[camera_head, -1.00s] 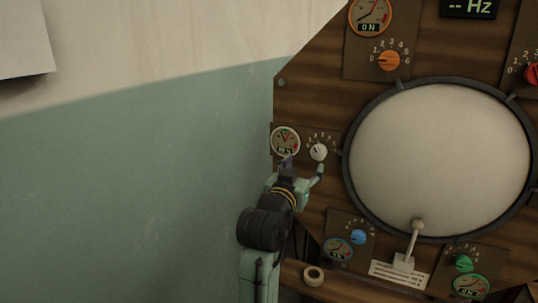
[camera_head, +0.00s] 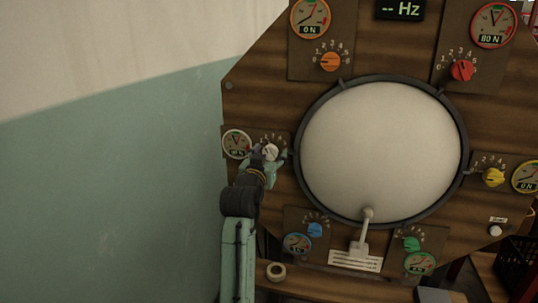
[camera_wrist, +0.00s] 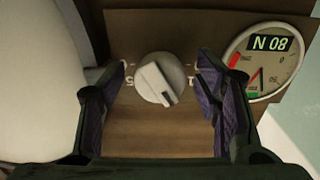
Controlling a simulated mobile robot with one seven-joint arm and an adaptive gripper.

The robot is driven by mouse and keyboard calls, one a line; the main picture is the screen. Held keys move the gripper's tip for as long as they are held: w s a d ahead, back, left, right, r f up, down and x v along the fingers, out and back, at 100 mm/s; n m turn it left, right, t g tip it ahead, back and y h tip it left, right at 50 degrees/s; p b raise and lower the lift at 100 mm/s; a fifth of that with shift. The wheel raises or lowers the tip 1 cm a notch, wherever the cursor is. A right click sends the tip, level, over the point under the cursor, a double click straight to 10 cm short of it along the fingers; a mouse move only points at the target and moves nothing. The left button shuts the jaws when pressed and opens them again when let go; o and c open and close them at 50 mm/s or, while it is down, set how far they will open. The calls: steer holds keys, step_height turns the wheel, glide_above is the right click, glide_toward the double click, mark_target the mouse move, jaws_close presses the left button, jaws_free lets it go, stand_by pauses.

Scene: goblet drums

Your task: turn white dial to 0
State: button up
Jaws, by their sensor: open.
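The white dial (camera_head: 270,151) is mounted on the wooden panel, left of the big round drum skin. In the wrist view the white dial (camera_wrist: 161,79) sits between my two fingers, with a gap on each side. Its dark pointer mark points to the lower right in that view. My gripper (camera_head: 268,157) is open around the dial, and in the wrist view its purple-padded fingers (camera_wrist: 164,95) stand apart. A gauge (camera_wrist: 267,62) beside the dial reads 80 N in the wrist view. Most scale numbers are hidden by my fingers.
The drum skin (camera_head: 382,150) with its dark rim lies just right of the dial. Orange (camera_head: 331,62), red (camera_head: 461,70), yellow (camera_head: 493,177), blue (camera_head: 315,230) and green (camera_head: 411,243) dials surround it. A tape roll (camera_head: 276,272) lies on the ledge below.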

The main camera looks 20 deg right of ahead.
steer(key=shift+c, duration=0.2)
steer(key=c, duration=1.1)
steer(key=shift+c, duration=0.2)
steer(key=shift+r+n+p, duration=0.15)
steer(key=shift+n+p, duration=0.65)
steer(key=shift+n, duration=0.2)
steer(key=n+p, duration=0.3)
steer(key=n, duration=0.1)
steer(key=n+p, duration=0.3)
steer(key=n, duration=0.2)
steer(key=shift+n, duration=0.4)
